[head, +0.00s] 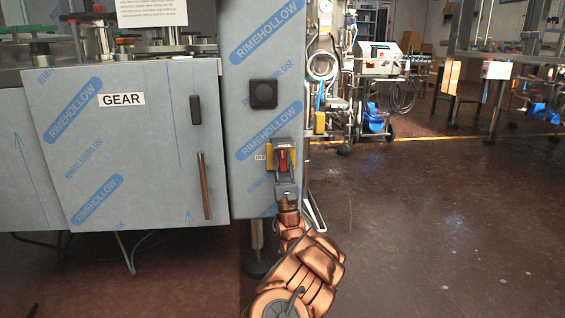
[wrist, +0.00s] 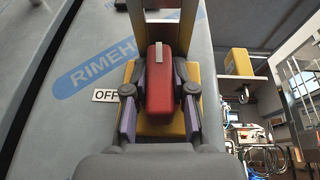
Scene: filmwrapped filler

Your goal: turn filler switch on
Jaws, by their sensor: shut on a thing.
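The filler switch is a red handle (head: 283,158) on a yellow plate (head: 271,160), on the film-wrapped grey column. In the wrist view the red handle (wrist: 160,85) stands upright with a pale mark near its top, in front of the yellow plate (wrist: 195,75). An OFF label (wrist: 106,95) is left of the plate. My gripper (head: 285,170) is at the switch, reaching up from below. In the wrist view my gripper's fingers (wrist: 160,95) are on both sides of the red handle, shut on it.
A black square button (head: 263,94) is above the switch on the column. Left is a cabinet door labelled GEAR (head: 121,99) with a copper-coloured handle (head: 204,186). A wheeled machine (head: 378,62) stands further back. The brown floor (head: 440,220) at right is clear.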

